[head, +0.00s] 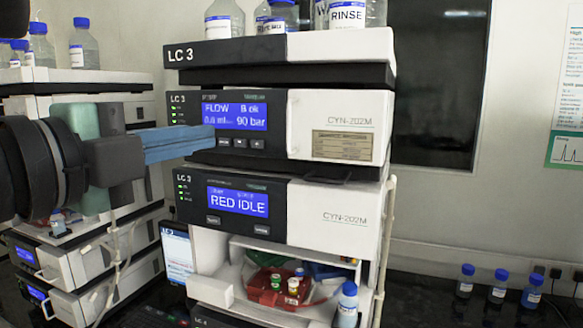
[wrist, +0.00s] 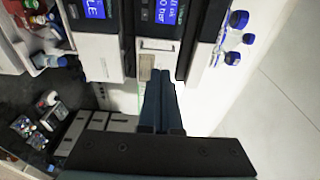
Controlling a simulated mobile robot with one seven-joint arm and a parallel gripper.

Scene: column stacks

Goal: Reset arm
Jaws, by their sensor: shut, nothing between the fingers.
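My gripper (head: 178,144) reaches in from the left in the head view, with its blue fingers pointing right. The fingers are together with nothing between them. In the head view they overlap the left part of the LC 3 instrument stack (head: 341,125), near the panel reading FLOW and 90 bar; whether they touch it I cannot tell. In the wrist view the closed fingers of my gripper (wrist: 160,88) point up the picture toward a pale tag on the white housing.
Blue-capped bottles, one marked RINSE (head: 347,14), stand on top of the stack. An open bay below holds a red tray (head: 268,291) with small vials. Small blue-capped bottles (head: 499,287) stand on the dark bench at right. A second stack (head: 75,262) stands at left.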

